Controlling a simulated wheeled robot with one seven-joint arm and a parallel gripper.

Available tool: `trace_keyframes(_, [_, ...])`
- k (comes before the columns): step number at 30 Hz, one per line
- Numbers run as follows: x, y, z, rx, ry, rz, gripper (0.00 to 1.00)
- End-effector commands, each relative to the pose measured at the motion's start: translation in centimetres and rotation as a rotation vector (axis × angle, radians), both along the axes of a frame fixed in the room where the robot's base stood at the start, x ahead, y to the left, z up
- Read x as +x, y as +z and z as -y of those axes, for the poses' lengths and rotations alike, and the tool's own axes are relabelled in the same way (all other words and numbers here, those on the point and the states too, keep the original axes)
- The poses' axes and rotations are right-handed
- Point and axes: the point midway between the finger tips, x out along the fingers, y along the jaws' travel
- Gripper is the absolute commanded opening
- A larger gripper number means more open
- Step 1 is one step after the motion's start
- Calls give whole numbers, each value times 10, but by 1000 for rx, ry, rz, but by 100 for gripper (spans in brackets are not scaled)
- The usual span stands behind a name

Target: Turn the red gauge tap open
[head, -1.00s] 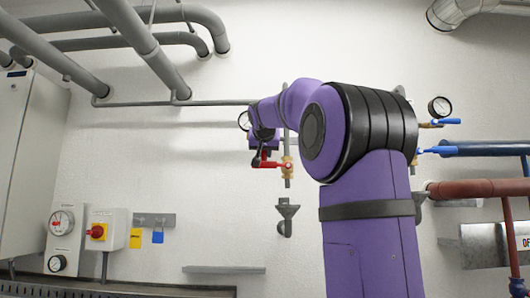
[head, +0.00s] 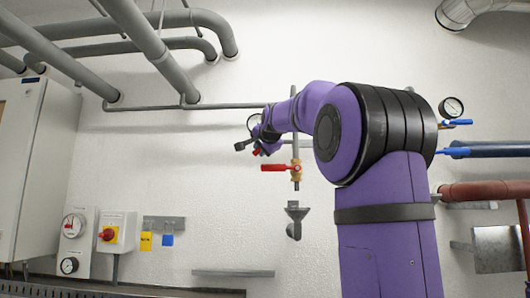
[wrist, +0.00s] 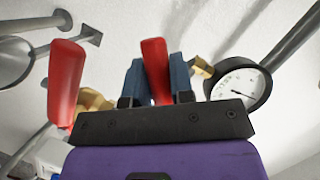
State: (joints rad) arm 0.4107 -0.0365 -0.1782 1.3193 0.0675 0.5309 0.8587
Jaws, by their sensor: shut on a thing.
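My gripper (wrist: 156,76) has its blue fingers shut on either side of a red lever (wrist: 154,62) in the wrist view. A brass fitting (wrist: 201,67) shows just right of the fingers, beside a round white gauge (wrist: 240,88). In the head view my gripper (head: 262,148) is tilted, just below the left gauge (head: 253,121), which my arm partly hides. A bit of red (head: 256,153) shows at the gripper there. A second red lever (head: 280,168) sits on a brass valve to the lower right, apart from the gripper; a red lever also shows at left in the wrist view (wrist: 65,82).
A grey funnel (head: 294,212) hangs below the brass valve. A grey vertical pipe (head: 295,125) runs above the valve. A control cabinet (head: 40,150) and switch boxes (head: 117,231) are on the left. Blue levers (head: 452,153) and another gauge (head: 451,107) are right of my arm.

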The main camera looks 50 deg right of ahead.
Motion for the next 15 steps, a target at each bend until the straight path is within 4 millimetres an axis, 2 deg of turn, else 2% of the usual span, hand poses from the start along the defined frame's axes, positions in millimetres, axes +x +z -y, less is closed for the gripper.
trace_keyframes(15, [8,21,-6,300,0,349,0])
